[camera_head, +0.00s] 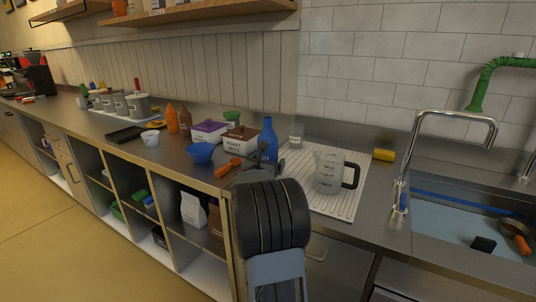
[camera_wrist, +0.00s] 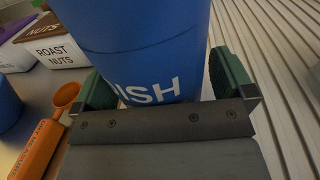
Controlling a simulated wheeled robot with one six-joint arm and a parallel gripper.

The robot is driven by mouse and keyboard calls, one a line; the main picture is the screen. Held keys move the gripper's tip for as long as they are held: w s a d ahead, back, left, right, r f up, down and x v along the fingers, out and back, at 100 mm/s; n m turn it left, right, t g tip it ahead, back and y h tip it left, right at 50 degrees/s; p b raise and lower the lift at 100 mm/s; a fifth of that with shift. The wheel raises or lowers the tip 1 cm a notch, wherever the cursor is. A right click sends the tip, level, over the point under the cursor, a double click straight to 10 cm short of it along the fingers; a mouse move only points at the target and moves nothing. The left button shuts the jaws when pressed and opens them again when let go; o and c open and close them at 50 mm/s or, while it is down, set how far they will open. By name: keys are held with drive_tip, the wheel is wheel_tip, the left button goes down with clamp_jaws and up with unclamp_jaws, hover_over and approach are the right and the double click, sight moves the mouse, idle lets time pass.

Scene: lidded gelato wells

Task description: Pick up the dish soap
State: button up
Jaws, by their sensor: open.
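The dish soap is a blue bottle (camera_head: 268,142) standing upright on the steel counter at the left edge of the white ribbed drainboard. In the wrist view the bottle (camera_wrist: 140,45) fills the middle, with the white letters "ISH" showing on its lower front. My gripper (camera_wrist: 165,90) is open, with one green-padded finger on each side of the bottle. The left pad looks close to the bottle and the right pad sits beside it; I cannot tell whether either touches. In the head view my arm hides the bottle's lower part.
An orange scoop (camera_head: 228,167) and a blue bowl (camera_head: 201,153) lie left of the bottle. A roast nuts box (camera_head: 241,143) stands behind them. A clear measuring jug (camera_head: 328,170) stands on the drainboard (camera_head: 345,205) to the right, before the sink (camera_head: 460,228).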

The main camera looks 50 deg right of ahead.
drive_tip(key=shift+c, duration=0.4)
drive_tip(key=c, duration=0.8)
drive_tip(key=shift+r, duration=0.1)
drive_tip(key=shift+c, duration=0.2)
